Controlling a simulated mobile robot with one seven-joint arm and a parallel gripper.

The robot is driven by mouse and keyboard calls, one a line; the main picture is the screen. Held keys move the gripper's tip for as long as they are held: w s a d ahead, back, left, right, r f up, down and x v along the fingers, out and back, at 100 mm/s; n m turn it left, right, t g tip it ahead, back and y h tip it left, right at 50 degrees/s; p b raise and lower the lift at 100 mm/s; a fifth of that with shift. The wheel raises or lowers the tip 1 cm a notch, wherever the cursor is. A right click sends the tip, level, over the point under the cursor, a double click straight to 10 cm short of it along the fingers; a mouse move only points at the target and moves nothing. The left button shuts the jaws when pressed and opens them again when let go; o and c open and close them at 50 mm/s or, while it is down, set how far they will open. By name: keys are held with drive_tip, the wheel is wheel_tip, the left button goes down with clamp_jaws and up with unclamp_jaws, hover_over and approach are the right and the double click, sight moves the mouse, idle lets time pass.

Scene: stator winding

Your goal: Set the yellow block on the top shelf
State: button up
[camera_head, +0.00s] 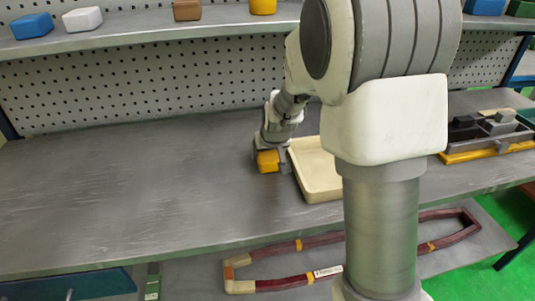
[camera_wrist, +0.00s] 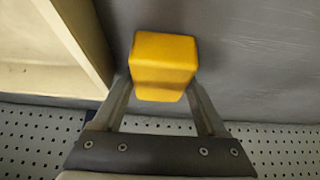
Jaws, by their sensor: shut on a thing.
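A yellow block (camera_head: 268,160) is between the fingers of my gripper (camera_head: 270,165), just left of a cream tray on the grey table. In the wrist view the yellow block (camera_wrist: 163,66) sits between the two fingertips of my gripper (camera_wrist: 160,90), which is shut on it. I cannot tell whether the block touches the table. The top shelf (camera_head: 130,37) runs along the back above the table. Another yellow block (camera_head: 263,6) stands on this shelf, partly cut off by the top edge of the picture.
The cream tray (camera_head: 316,166) is beside my gripper. The shelf also holds a blue block (camera_head: 32,26), a white block (camera_head: 82,19) and a brown block (camera_head: 187,10). Grey and black parts (camera_head: 490,125) stand at the right. The table's left side is clear. A dark red coil (camera_head: 290,283) lies below.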

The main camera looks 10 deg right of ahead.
drive_tip(key=shift+f, duration=0.1)
drive_tip(key=o, duration=1.1)
drive_tip(key=shift+f, duration=0.1)
drive_tip(key=o, duration=0.4)
